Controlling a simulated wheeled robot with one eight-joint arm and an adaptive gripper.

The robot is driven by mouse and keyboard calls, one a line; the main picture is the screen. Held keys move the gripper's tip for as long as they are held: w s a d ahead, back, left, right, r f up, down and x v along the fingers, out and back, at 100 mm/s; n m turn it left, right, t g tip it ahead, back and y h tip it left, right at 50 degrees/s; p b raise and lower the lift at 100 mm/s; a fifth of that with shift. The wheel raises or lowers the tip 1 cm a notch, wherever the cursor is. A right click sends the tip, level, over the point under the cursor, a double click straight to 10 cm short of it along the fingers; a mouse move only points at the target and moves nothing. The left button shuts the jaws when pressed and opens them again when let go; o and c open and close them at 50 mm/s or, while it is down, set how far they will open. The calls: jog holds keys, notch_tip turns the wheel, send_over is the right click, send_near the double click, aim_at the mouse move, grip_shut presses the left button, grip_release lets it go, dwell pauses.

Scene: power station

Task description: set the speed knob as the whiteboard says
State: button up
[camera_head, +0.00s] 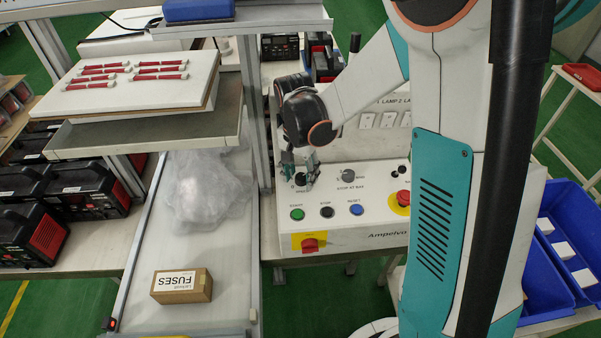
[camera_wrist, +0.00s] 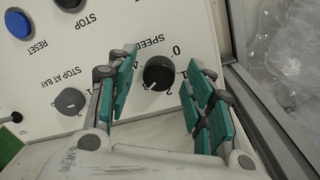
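The speed knob (camera_wrist: 158,72) is black and round, on the white control panel (camera_wrist: 55,100) under an inverted SPEED label in the wrist view. A white mark shows at its lower left edge in that view. A 0 is printed at its upper right; the other scale marks are partly hidden by my fingers. My gripper (camera_wrist: 161,60) is open, with one teal finger on each side of the knob; I cannot tell whether they touch it. In the head view my gripper (camera_head: 300,166) is down at the panel's left and partly hides the knob. No whiteboard is readable in either view.
Close by are the grey STOP AT BAY knob (camera_head: 348,177), the green START button (camera_head: 297,214), the black STOP button (camera_head: 327,212), the blue RESET button (camera_head: 357,209) and a red switch (camera_head: 309,245). A metal post (camera_head: 255,120) stands left of the panel.

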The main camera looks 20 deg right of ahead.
aim_at(299, 176)
jog(key=shift+w+a+r, duration=0.1)
jog(key=shift+r, duration=1.8)
jog(key=shift+w+a+r, duration=0.1)
jog(key=shift+r, duration=1.75)
